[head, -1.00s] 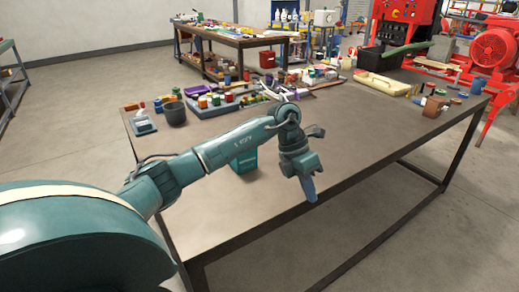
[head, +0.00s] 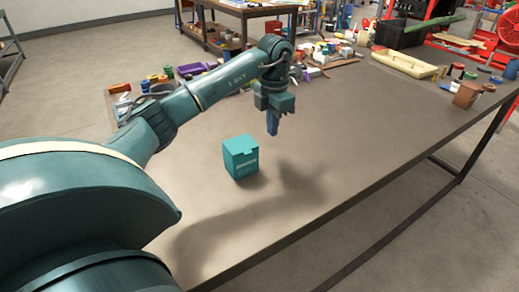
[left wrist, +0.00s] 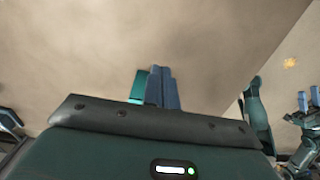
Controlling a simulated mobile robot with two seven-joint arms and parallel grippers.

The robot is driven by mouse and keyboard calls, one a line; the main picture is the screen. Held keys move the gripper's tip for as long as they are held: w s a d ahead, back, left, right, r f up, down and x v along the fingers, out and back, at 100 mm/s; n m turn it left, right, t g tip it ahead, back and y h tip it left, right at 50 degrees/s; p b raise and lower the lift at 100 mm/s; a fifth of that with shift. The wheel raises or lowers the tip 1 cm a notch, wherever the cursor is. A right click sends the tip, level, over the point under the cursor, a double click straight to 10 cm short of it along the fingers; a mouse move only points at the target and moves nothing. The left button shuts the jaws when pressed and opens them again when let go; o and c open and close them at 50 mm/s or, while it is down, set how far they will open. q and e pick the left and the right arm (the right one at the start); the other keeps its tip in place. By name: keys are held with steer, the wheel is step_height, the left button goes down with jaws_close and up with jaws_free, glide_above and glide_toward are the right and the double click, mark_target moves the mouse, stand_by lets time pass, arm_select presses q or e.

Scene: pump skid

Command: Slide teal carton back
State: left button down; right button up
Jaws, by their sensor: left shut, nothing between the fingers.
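The teal carton (head: 240,157) stands upright on the brown tabletop (head: 330,150), toward the near left part of it. My left gripper (head: 272,125) is shut and empty. It points down above the table, to the right of the carton and apart from it in the head view. In the left wrist view, the shut blue fingers (left wrist: 162,88) show in the middle, and part of the teal carton (left wrist: 139,85) shows just left of them, mostly hidden by the gripper body.
A cream tray (head: 404,63), a black bin (head: 398,34) and a brown block (head: 466,94) stand toward the table's far right. Several small parts and a purple tray (head: 192,69) line the far left edge. The table around the carton is clear.

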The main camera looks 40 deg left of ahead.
mark_target(271, 159)
arm_select(q)
step_height(271, 159, down, 8)
steer(key=shift+r, duration=0.15)
steer(key=s, duration=0.1)
steer(key=s+a, duration=0.1)
steer(key=shift+s+r, duration=0.3)
steer(key=shift+s, duration=0.05)
steer(key=shift+s+a+p, duration=0.1)
steer(key=shift+s+p, duration=0.2)
steer(key=shift+s, duration=0.25)
steer(key=shift+s, duration=0.1)
